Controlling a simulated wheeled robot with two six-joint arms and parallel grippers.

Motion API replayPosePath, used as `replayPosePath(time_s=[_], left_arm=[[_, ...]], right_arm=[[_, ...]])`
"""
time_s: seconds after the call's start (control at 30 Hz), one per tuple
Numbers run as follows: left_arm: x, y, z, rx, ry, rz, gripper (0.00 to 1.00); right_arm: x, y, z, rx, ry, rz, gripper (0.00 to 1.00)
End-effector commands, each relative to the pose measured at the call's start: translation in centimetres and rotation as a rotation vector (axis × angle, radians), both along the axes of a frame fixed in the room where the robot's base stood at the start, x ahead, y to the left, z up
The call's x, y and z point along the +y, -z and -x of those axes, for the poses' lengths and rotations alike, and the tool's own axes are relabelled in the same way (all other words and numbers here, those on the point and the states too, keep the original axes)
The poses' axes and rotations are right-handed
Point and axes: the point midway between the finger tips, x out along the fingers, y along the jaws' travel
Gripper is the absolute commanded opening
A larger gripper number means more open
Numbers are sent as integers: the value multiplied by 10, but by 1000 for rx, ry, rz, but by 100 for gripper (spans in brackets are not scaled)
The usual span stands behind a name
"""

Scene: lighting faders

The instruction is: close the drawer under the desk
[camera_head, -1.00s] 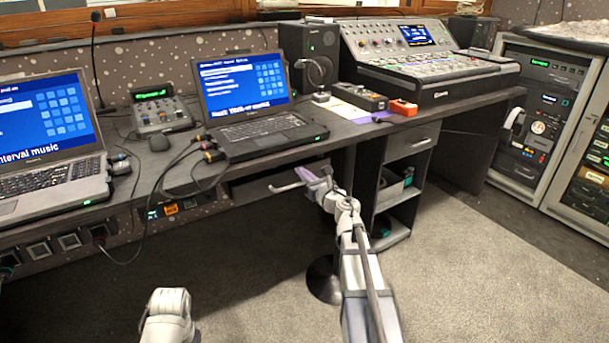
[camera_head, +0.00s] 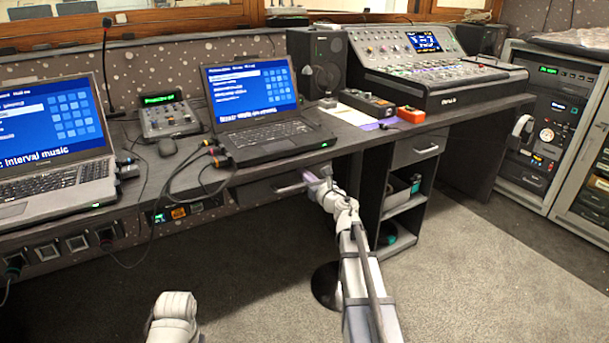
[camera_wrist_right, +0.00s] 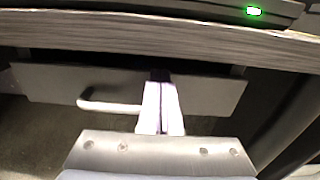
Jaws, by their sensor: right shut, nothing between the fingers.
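The drawer (camera_head: 262,191) sits under the desk, below the middle laptop; its dark front has a pale bar handle (camera_head: 289,188). In the right wrist view the drawer front (camera_wrist_right: 215,92) spans the picture under the desk edge, with the handle (camera_wrist_right: 108,105) left of my fingers. My right gripper (camera_head: 312,177) is shut and empty. Its fingertips (camera_wrist_right: 161,78) overlap the drawer front just right of the handle; they seem at or very near it, but contact is not clear. A narrow dark gap shows above the front; whether the drawer is fully in is unclear.
The desk edge (camera_wrist_right: 160,34) runs just above my right gripper. A shelf cabinet with its own small drawer (camera_head: 416,148) stands to the right. Cables (camera_head: 183,170) hang over the desk edge at the left. The carpet (camera_head: 480,270) at the right is open.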

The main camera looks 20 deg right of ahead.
Motion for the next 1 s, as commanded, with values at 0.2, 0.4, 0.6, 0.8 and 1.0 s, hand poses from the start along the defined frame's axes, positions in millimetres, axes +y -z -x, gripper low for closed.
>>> replayPosePath(time_s=[0.2,0.4,0.6,0.8,1.0], left_arm=[[0,0,0,0,0,0,45],[0,0,0,0,0,0,45],[0,0,0,0,0,0,45],[0,0,0,0,0,0,45],[0,-4,0,0,0,0,45]], right_arm=[[-2,-1,30,-1,3,-2,0],[-4,0,66,0,3,0,0],[-6,0,79,0,2,1,0],[-6,0,78,0,2,1,0],[4,-13,70,-34,81,-183,0]])
